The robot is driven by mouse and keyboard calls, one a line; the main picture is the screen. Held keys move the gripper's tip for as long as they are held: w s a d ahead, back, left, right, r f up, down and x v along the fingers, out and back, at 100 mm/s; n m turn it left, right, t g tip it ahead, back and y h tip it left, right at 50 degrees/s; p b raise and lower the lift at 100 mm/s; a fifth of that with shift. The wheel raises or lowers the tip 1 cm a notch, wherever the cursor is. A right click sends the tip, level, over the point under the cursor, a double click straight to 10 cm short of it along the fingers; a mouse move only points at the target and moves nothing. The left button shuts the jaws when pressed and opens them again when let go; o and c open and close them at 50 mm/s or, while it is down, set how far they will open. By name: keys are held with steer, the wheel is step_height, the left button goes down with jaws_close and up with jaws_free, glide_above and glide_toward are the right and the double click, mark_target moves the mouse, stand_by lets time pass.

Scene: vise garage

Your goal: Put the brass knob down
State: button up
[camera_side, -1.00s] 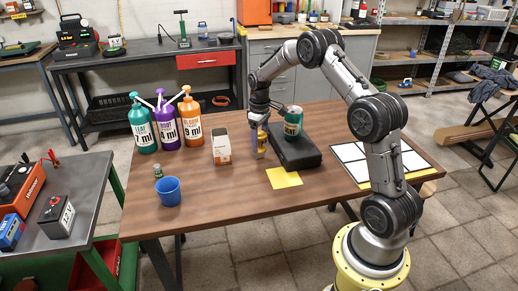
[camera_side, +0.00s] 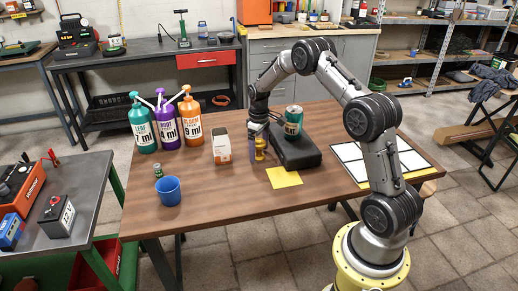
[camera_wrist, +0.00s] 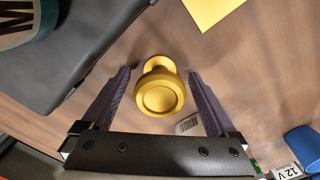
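The brass knob (camera_side: 260,144) stands on the wooden table, just left of the black case. In the wrist view the brass knob (camera_wrist: 160,92) sits between the two purple fingers, with a clear gap on each side. My gripper (camera_wrist: 160,85) is open around it and touches it on neither side that I can see. In the side view my gripper (camera_side: 256,147) points down at the knob, and one finger partly covers it.
The black case (camera_side: 297,150) carries a teal can (camera_side: 293,121). A yellow square (camera_side: 284,177) lies in front. A white carton (camera_side: 221,147) stands left, with a blue cup (camera_side: 167,190) and pump bottles (camera_side: 166,125) farther left. The table's front middle is clear.

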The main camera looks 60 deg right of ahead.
mark_target(259, 142)
step_height(259, 142, up, 12)
steer(key=shift+r, duration=0.1)
steer(key=s+a+r+t, duration=0.3)
steer(key=s+a+r, duration=0.8)
steer(key=a+r, duration=0.45)
steer(key=s+a+f+t, duration=0.1)
steer(key=s+a, duration=0.3)
steer(key=s, duration=0.4)
steer(key=s+a+f+t, duration=0.1)
steer(key=s+a, duration=0.4)
steer(key=s, duration=0.3)
steer(key=shift+t, duration=0.3)
steer(key=shift+s+a+f, duration=0.1)
steer(key=shift+s+f, duration=0.1)
steer(key=shift+s, duration=0.25)
steer(key=shift+c, duration=0.9)
steer(key=shift+s+f, duration=0.1)
steer(key=shift+c, duration=1.7)
